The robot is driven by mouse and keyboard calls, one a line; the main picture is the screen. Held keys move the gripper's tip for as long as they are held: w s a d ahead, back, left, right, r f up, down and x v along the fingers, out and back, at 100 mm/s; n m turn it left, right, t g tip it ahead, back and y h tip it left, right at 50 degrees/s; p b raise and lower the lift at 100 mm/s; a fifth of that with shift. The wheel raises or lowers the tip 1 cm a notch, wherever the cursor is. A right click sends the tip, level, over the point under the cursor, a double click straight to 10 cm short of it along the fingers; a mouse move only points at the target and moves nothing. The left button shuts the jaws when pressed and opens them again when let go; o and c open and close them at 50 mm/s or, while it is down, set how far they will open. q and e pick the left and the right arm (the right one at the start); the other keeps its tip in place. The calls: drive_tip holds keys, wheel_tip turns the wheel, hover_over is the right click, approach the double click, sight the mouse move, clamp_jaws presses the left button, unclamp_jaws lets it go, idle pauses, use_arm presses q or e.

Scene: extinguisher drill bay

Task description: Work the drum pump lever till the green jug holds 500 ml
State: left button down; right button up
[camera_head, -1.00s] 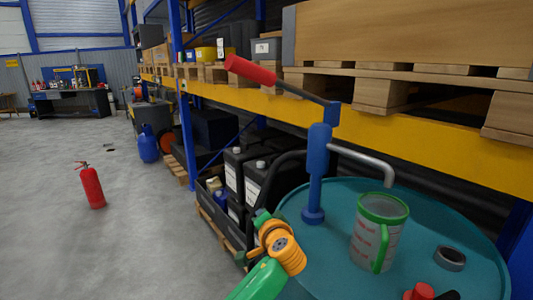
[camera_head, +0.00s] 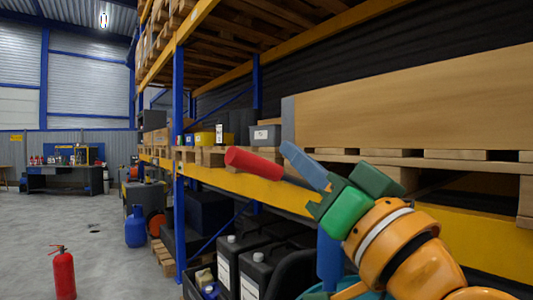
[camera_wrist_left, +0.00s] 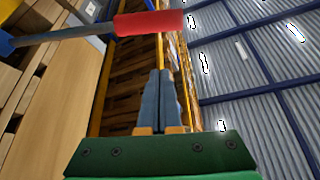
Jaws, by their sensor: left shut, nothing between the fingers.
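The drum pump's lever has a red grip (camera_head: 253,163) and is raised, slanting up to the left. The blue pump body (camera_head: 329,262) shows partly below my left arm. Only a sliver of the teal drum (camera_head: 318,294) shows at the bottom edge. My left gripper (camera_head: 290,150), with grey-blue fingers on a green body, is shut and empty, just right of the red grip in the head view. In the left wrist view the shut fingertips (camera_wrist_left: 160,72) point toward the red grip (camera_wrist_left: 150,24), apart from it in the picture. The green jug is out of view. My right gripper is not in view.
Shelving with a yellow beam (camera_head: 475,240) and a big wooden crate (camera_head: 420,100) stands behind the pump. Black canisters (camera_head: 238,258) stand below. A red extinguisher (camera_head: 64,275) is on the floor at left, where the grey floor (camera_head: 100,235) is mostly clear.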

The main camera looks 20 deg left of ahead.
use_arm(q)
drive_tip(key=p+x, duration=0.5)
drive_tip(key=x, duration=0.5)
drive_tip(key=shift+w+a+r+p, duration=0.1)
drive_tip(key=shift+a+r+p, duration=0.1)
drive_tip(key=shift+r+p, duration=0.15)
drive_tip(key=f, duration=0.1)
drive_tip(key=s+f, duration=0.1)
drive_tip(key=f, duration=0.2)
drive_tip(key=shift+s+f, duration=0.35)
